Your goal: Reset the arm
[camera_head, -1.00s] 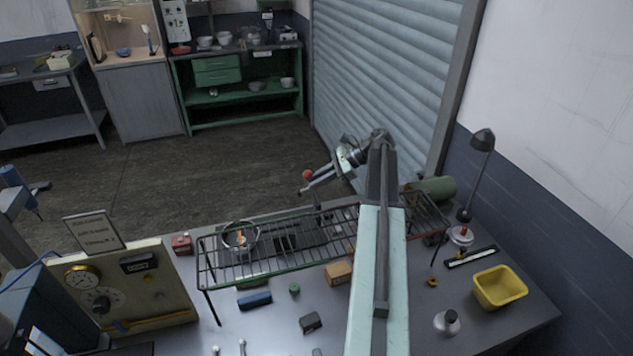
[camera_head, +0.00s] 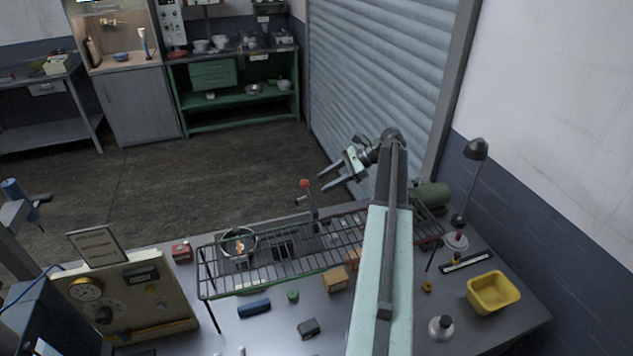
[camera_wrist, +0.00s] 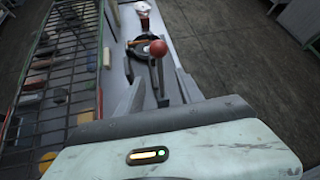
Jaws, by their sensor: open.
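My gripper (camera_head: 323,181) is open and empty, raised above the back edge of the bench in the head view. Its two fingers point left and stand apart. In the wrist view the red knob (camera_wrist: 158,48) shows between and beyond the fingers. A dark round pan (camera_head: 252,236) with something orange in it shows at the rack's left part. The pan also shows behind the knob in the wrist view (camera_wrist: 136,53).
A wire rack (camera_head: 322,262) stands along the bench under my arm. A yellow bin (camera_head: 494,292), a desk lamp (camera_head: 476,150) and a green cylinder (camera_head: 432,194) are at the right. A gauge panel (camera_head: 125,305) is at the left. The floor behind the bench is clear.

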